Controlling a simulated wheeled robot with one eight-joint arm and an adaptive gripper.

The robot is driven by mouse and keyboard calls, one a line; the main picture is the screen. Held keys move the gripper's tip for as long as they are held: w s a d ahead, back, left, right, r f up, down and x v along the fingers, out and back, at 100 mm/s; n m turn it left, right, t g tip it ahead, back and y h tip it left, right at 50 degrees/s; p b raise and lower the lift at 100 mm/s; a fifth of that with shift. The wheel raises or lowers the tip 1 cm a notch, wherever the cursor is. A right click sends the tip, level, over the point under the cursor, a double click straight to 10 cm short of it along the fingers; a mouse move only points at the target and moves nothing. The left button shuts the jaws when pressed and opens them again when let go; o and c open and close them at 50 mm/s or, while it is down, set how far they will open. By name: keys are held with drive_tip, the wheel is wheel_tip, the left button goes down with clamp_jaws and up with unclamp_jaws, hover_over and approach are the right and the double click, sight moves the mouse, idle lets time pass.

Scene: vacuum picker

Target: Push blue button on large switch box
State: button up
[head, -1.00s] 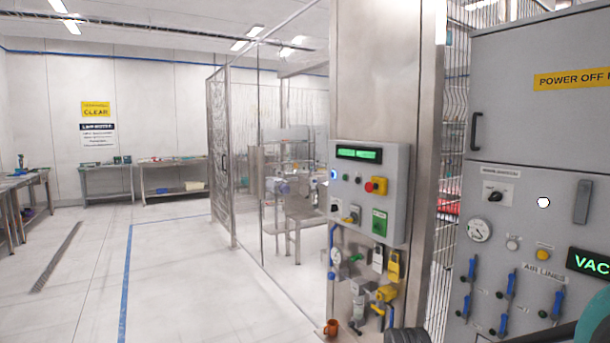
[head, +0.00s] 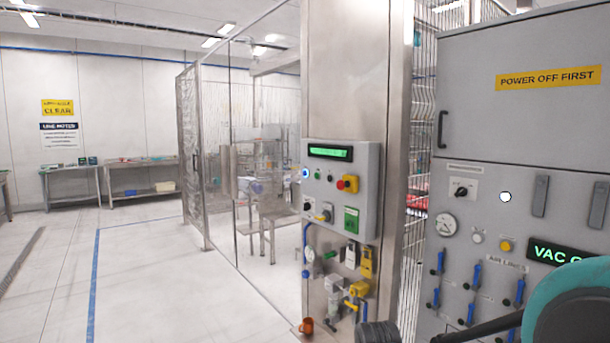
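A grey switch box (head: 366,212) is mounted on the steel column. It has a green display (head: 330,152) at the top and a red knob on a yellow base (head: 347,184) at the right. A small round button with a blue-white glow, the blue button (head: 305,173), sits near its left edge. Nothing covers the button. Parts of my arm, teal and black, show at the bottom right, below and to the right of the box. The fingers of my gripper do not show, so I cannot see whether it is open or shut.
A large grey cabinet (head: 535,125) with a yellow sign, a gauge, blue valve handles and a white lamp fills the right side. Valves and yellow fittings (head: 358,290) hang below the switch box. Mesh fencing stands behind it. The floor (head: 150,270) at left is clear.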

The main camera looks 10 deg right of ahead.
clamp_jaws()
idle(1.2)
